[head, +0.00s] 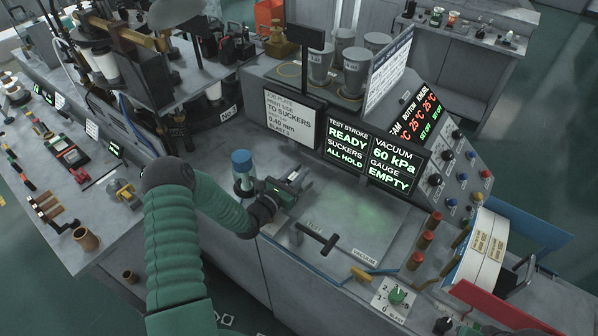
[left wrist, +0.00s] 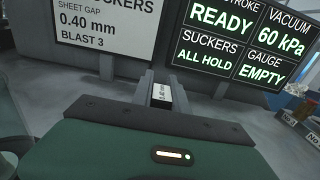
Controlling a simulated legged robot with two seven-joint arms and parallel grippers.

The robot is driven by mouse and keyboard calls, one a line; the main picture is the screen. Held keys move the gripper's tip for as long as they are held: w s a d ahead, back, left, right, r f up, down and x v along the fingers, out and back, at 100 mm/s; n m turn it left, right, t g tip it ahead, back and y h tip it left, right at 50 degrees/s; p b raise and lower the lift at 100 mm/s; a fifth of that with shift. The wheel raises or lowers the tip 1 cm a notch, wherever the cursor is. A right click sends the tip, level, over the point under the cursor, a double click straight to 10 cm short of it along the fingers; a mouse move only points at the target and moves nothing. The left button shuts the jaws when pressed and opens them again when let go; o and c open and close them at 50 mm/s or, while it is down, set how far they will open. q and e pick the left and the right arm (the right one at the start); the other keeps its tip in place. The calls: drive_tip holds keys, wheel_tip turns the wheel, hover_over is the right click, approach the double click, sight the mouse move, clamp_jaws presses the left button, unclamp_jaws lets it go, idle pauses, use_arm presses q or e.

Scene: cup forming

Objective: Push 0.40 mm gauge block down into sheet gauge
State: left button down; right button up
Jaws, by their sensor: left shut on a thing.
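My left gripper (head: 289,187) is at the middle of the grey bench, in front of the job-plate screen. In the left wrist view its fingers (left wrist: 161,90) are shut on a small pale block with dark marks, which looks like the gauge block (left wrist: 161,94). The block is too small to read in the head view. I cannot clearly pick out the sheet gauge; dark metal parts by the fingertips hide that spot. Whether the block touches the gauge cannot be told. My right gripper is not in view.
The job screen (head: 291,117) reads 0.40 mm. The status screen (head: 371,154) reads gauge EMPTY, suckers ALL HOLD. A blue-capped bottle (head: 242,172) stands close beside my left wrist. A black T-handle (head: 318,238) stands front right. The plate (head: 365,222) to the right is bare.

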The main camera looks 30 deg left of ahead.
use_arm(q)
drive_tip(key=shift+f, duration=0.15)
drive_tip(key=shift+r+p, duration=1.55)
drive_tip(key=shift+r, duration=0.25)
drive_tip(key=shift+p, duration=0.3)
idle(0.4)
drive_tip(key=shift+f+b, duration=1.35)
drive_tip(key=shift+f, duration=0.55)
drive_tip(key=c, duration=1.2)
unclamp_jaws()
drive_tip(key=shift+r, duration=0.1)
